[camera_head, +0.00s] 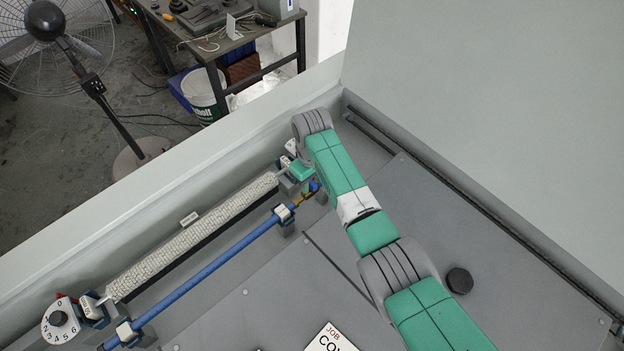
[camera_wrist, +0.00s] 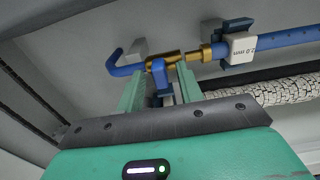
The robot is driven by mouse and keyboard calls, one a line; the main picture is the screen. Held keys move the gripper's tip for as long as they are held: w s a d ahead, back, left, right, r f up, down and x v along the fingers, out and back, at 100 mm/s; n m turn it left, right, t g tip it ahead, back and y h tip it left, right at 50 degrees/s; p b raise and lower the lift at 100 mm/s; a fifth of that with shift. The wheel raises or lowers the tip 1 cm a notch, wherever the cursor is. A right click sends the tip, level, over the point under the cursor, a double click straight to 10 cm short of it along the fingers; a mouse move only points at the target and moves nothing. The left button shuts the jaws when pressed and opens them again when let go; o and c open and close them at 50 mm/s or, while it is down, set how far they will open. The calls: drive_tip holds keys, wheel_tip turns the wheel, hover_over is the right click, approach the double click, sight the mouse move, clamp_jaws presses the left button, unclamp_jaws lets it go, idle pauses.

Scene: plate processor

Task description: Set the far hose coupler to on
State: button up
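The far hose coupler (camera_wrist: 178,62) is a brass fitting at the end of the blue hose, with a blue lever (camera_wrist: 161,84) pointing toward my gripper. In the head view the coupler (camera_head: 308,190) is small and partly hidden near my arm's end. My gripper (camera_wrist: 160,92) has its two green fingers apart, one on each side of the lever. Gaps seem to show between the lever and the fingers. In the head view my gripper (camera_head: 301,171) sits just above the coupler. The lever's exact contact cannot be told.
The blue hose (camera_head: 215,262) runs in clips beside a white patterned hose (camera_head: 195,240). A numbered dial (camera_head: 60,320) stands at the lower left. A black knob (camera_head: 460,280) and a job card (camera_head: 332,341) are on the grey deck. Tray walls rise behind my gripper.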

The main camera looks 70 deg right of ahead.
clamp_jaws()
drive_tip(key=shift+w+a+r+p, duration=0.2)
drive_tip(key=shift+a+p, duration=0.15)
drive_tip(key=shift+p, duration=0.15)
drive_tip(key=shift+w+a+f+p, duration=0.15)
drive_tip(key=shift+w+a+p, duration=0.15)
drive_tip(key=shift+a+p, duration=0.25)
unclamp_jaws()
drive_tip(key=shift+a, duration=0.3)
